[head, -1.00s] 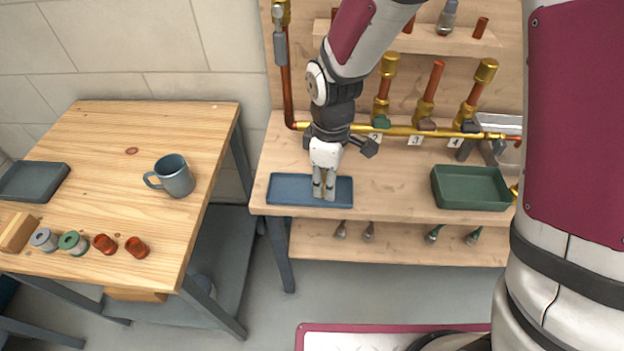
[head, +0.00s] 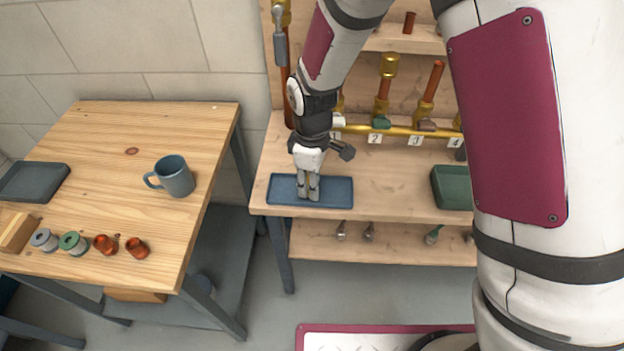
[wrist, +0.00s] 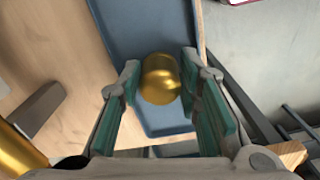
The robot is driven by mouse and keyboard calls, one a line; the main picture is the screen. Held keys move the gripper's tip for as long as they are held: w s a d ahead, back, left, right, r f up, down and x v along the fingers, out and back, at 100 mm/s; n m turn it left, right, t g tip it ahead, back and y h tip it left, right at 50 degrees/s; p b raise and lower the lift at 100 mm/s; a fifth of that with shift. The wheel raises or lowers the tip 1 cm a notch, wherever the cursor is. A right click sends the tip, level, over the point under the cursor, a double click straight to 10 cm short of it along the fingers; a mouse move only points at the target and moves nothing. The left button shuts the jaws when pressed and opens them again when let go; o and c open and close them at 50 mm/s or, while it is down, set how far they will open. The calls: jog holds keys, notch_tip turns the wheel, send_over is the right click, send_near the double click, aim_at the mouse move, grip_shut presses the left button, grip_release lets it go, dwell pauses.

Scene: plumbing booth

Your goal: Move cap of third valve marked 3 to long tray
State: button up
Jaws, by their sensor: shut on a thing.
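My gripper (head: 308,194) is over the long blue tray (head: 336,188) at the front left of the workbench. In the wrist view, my gripper (wrist: 160,88) is shut on a gold cap (wrist: 160,75), with the blue tray (wrist: 140,22) below it. Whether the cap touches the tray floor I cannot tell. The third valve (head: 428,106), above the label 3 (head: 415,141), shows a bare copper pipe top. The second valve (head: 384,92) has a brass cap on top.
A green tray (head: 451,188) stands on the bench at the right, partly hidden by my arm. On the separate left table (head: 110,150) are a mug (head: 174,176), a dark tray (head: 34,182) and spools (head: 73,243).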

jog(key=o, duration=1.2)
jog(key=shift+f, duration=0.1)
jog(key=shift+c, duration=0.2)
notch_tip(320, 180, up, 12)
jog(key=shift+r, duration=0.2)
jog(key=shift+d, duration=0.1)
jog(key=s+d+r+m+t, duration=0.1)
jog(key=s+d+r+m, duration=0.25)
jog(key=d+r, duration=0.4)
jog(key=s+d+r+m+t, duration=0.1)
jog(key=s+d+r+m, duration=0.2)
jog(key=s, duration=0.6)
jog(key=s+d+r+m+t, duration=0.1)
jog(key=s+d+r+m, duration=0.3)
jog(key=s+d+m, duration=0.4)
jog(key=shift+s+d+r+t, duration=0.3)
jog(key=shift+s+d, duration=0.65)
jog(key=shift+d, duration=0.1)
